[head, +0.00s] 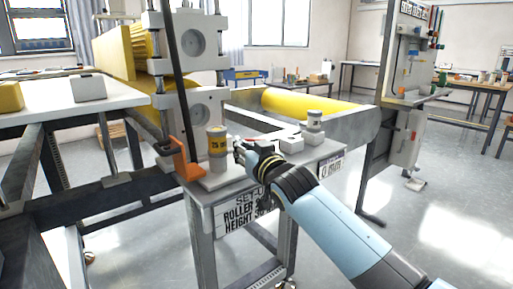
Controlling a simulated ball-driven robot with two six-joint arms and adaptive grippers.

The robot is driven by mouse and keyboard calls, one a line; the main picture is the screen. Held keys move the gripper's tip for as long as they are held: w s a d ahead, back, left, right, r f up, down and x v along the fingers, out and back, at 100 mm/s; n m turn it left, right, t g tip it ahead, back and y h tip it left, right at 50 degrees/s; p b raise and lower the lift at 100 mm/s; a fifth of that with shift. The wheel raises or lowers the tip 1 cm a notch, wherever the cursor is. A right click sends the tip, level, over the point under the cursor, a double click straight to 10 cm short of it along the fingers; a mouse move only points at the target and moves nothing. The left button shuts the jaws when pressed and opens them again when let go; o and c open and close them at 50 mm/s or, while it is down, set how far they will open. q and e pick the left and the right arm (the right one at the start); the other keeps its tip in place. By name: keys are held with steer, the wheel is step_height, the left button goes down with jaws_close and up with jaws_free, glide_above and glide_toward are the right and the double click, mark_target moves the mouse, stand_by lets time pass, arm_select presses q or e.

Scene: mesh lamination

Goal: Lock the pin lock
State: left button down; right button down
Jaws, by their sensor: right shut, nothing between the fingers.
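My right gripper (240,150) is shut with nothing seen in it. It is at the end of my blue arm, over the small grey bench. Its fingertips are close to the right side of a yellow labelled cylinder (217,141); I cannot tell whether they touch. The cylinder stands upright on a pale block. An orange bracket (184,160) is just left of it, at the foot of the roller frame. No part is clearly recognisable as the pin lock, and the gripper and wrist hide some of the bench top. My left gripper is not in view.
The roller frame (196,107) with yellow mesh (116,54) rises at the left. A grey knob-topped part (314,122) stands on the bench's right side. A yellow roll (312,104) lies behind. A dark post crosses before the frame. Open floor is at the right.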

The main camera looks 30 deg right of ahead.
steer(key=shift+w, duration=0.35)
stand_by(0.3)
stand_by(0.4)
steer(key=shift+s, duration=0.25)
steer(key=s, duration=1.1)
steer(key=shift+s+a, duration=0.25)
steer(key=shift+a, duration=0.1)
